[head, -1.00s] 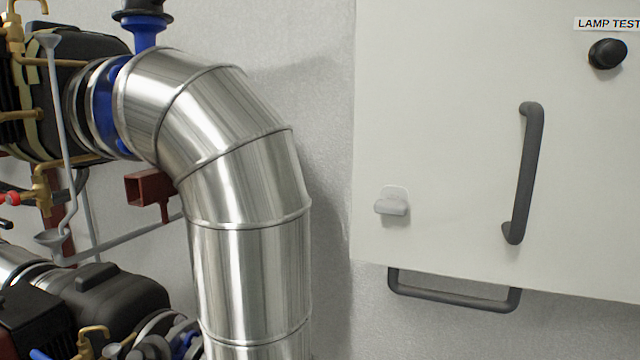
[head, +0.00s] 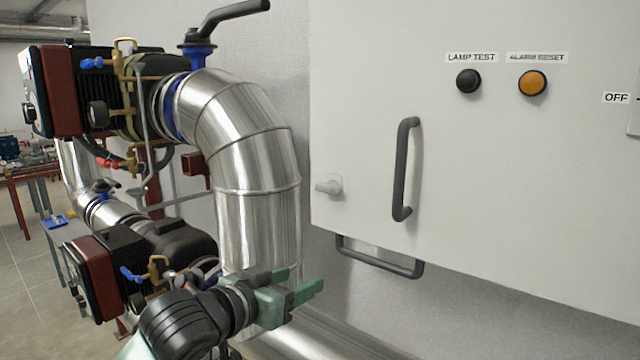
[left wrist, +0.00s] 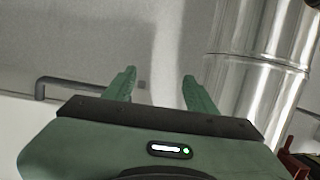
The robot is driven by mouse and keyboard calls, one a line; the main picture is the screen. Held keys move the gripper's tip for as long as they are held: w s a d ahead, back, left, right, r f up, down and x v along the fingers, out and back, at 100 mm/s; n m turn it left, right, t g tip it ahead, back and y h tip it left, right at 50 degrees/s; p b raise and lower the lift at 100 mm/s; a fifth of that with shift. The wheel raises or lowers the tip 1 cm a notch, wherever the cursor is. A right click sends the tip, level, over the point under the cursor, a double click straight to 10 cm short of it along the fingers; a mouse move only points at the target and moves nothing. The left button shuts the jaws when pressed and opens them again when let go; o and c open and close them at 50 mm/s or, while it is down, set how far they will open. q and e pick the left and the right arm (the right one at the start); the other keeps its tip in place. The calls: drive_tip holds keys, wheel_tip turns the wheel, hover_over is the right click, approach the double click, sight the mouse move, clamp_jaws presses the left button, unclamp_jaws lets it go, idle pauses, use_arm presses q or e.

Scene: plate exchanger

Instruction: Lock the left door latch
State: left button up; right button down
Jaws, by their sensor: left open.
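The left door latch (head: 331,186) is a small light-grey knob on a plate, low at the left edge of the white cabinet door (head: 365,90). Its lever points left, roughly level. A dark vertical door handle (head: 405,170) is to its right. My left gripper (head: 305,282) is open and empty, below and slightly left of the latch, in front of the silver pipe. In the left wrist view its two green fingers (left wrist: 158,85) stand apart with nothing between them. The latch cannot be made out there. My right gripper is not in view.
A silver insulated pipe (head: 258,150) stands left of the cabinet, beside pumps and valves (head: 160,85). A dark bracket handle (head: 380,262) sits below the cabinet's lower edge and also shows in the left wrist view (left wrist: 60,84). LAMP TEST (head: 468,81) and ALARM RESET (head: 532,82) buttons are above.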

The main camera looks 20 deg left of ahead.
sight(323, 187)
use_arm(q)
drive_tip(key=s+d+r+m+t+h, duration=0.1)
drive_tip(key=s+r, duration=0.2)
drive_tip(key=r, duration=0.6)
drive_tip(key=s+d+r+m+t+h, duration=0.1)
drive_tip(key=s+r+t, duration=0.1)
drive_tip(key=r, duration=0.6)
drive_tip(key=p+x, duration=0.2)
drive_tip(key=x, duration=0.4)
drive_tip(key=shift+w+a, duration=0.1)
drive_tip(key=shift+w, duration=0.05)
drive_tip(key=shift+w+d+f+p, duration=0.2)
drive_tip(key=shift+w+p, duration=0.15)
drive_tip(key=shift+w, duration=0.25)
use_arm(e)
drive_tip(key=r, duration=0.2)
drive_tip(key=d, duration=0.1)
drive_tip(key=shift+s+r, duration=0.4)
use_arm(q)
clamp_jaws()
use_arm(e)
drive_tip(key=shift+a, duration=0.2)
